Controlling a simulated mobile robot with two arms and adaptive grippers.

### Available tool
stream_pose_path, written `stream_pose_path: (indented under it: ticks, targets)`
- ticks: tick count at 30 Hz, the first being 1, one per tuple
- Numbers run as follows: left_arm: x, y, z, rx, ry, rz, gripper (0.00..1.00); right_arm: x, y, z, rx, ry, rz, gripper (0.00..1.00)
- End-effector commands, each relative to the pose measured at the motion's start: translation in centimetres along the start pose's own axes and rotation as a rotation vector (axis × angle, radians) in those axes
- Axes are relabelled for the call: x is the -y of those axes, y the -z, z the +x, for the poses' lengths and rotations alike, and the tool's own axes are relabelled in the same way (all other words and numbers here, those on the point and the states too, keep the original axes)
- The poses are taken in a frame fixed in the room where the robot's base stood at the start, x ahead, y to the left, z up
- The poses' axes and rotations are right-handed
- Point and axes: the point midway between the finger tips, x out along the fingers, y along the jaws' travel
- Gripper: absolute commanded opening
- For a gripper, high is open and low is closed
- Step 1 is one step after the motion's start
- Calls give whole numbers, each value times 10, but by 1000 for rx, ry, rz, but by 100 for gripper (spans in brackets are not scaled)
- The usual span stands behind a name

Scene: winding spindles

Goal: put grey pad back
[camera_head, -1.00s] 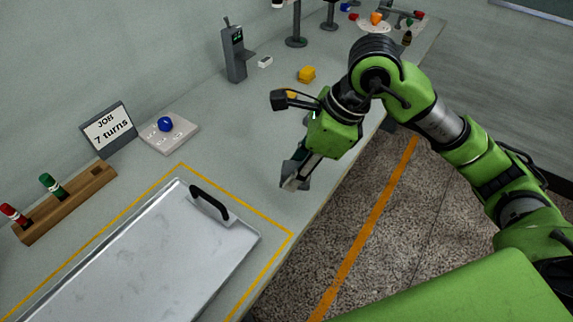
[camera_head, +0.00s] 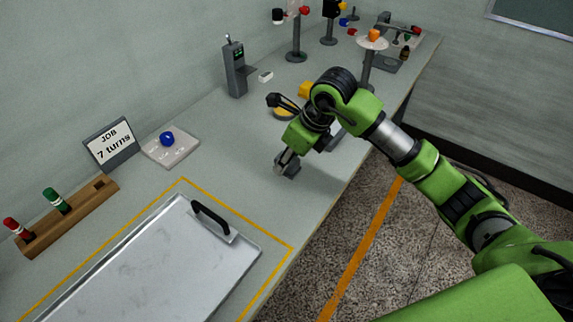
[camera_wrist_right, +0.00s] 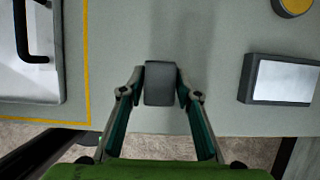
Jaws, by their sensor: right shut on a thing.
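The grey pad (camera_wrist_right: 161,84) is a small dark grey block between the fingertips of my right gripper (camera_wrist_right: 161,88) in the right wrist view. The gripper is shut on it, with a finger on each side. In the head view the right gripper (camera_head: 285,165) points down over the bench with the pad (camera_head: 291,170) at its tips, right of the yellow-outlined tray area. I cannot tell whether the pad touches the bench. My left gripper is not in view.
A white tray (camera_head: 150,262) with a black handle lies inside the yellow outline. A dark block with a pale top (camera_wrist_right: 284,81) is right of the pad in the wrist view. A peg rack (camera_head: 75,215), job sign (camera_head: 110,145) and blue-knobbed plate (camera_head: 171,148) stand left.

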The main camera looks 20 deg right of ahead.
Motion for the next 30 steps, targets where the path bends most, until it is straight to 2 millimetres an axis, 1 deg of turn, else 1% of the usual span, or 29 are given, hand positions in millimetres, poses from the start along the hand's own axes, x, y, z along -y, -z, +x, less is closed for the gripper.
stream_pose_path:
  ticks: [1,4,11,15,18,28,29,30]
  targets:
    - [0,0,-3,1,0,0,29,5,-2,7,0,-1,3,10]
    - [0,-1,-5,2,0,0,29,12,-3,20,1,0,2,10]
    - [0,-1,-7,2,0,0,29,20,-3,34,1,0,2,10]
    - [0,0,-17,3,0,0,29,18,4,51,-1,-3,2,10]
    - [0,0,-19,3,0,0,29,19,8,60,1,0,0,10]
    - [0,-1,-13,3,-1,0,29,20,10,65,3,2,-1,10]
    - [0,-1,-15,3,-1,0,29,20,9,64,3,2,-1,38]
    - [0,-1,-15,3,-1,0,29,20,9,64,3,1,-1,47]
